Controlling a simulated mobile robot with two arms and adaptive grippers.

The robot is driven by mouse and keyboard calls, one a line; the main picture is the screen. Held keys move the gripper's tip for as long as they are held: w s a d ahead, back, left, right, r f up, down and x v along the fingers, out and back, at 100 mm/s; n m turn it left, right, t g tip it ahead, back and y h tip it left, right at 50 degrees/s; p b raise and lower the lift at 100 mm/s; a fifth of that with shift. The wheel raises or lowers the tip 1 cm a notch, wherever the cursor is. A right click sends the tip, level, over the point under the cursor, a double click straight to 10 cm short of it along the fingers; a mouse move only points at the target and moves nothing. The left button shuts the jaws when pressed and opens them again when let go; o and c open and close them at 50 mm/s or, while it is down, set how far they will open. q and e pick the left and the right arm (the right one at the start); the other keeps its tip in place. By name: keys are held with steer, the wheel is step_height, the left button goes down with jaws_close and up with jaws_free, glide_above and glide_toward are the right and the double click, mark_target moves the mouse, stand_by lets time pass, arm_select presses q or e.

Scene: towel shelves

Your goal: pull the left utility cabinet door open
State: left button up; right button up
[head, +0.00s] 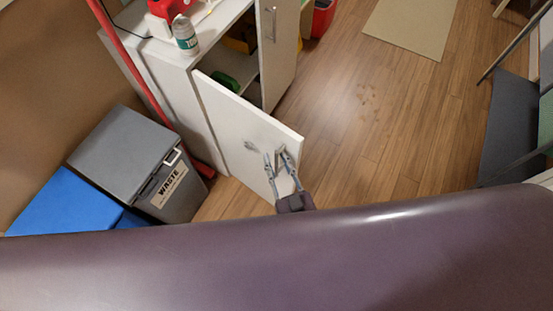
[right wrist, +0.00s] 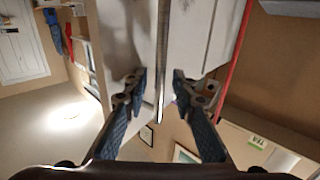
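The left utility cabinet door (head: 235,123) is white and stands swung well out from the cabinet (head: 170,72) in the head view. Shelves show behind it. My right gripper (head: 279,156) is at the door's outer face, close to its free edge. In the right wrist view its fingers (right wrist: 160,80) are apart, one on each side of a narrow upright grey strip (right wrist: 163,35). I cannot tell whether the strip is the handle or the door's edge, and no touch is clear. My left gripper is not in view.
The other cabinet door (head: 278,60), with a bar handle, also stands open. A grey waste bin (head: 120,150) and a blue bin (head: 65,200) stand left of the door. A bottle (head: 185,35) is on the cabinet top.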

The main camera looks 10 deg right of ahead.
steer(key=v, duration=1.2)
stand_by(0.4)
steer(key=s+d+f+g, duration=0.2)
steer(key=f+g, duration=0.1)
steer(key=f, duration=0.6)
steer(key=s+d+f+g+h, duration=0.1)
steer(key=s+d+f+g, duration=0.15)
steer(key=f, duration=0.55)
steer(key=s+d+f+g, duration=0.1)
steer(key=s+f+g, duration=0.15)
steer(key=f, duration=0.65)
steer(key=s+d+f+g+h, duration=0.3)
steer(key=s+d+f+g, duration=0.5)
steer(key=s+d+f, duration=0.3)
steer(key=s, duration=0.4)
steer(key=shift+d+f+g, duration=0.15)
steer(key=shift+f+g, duration=0.15)
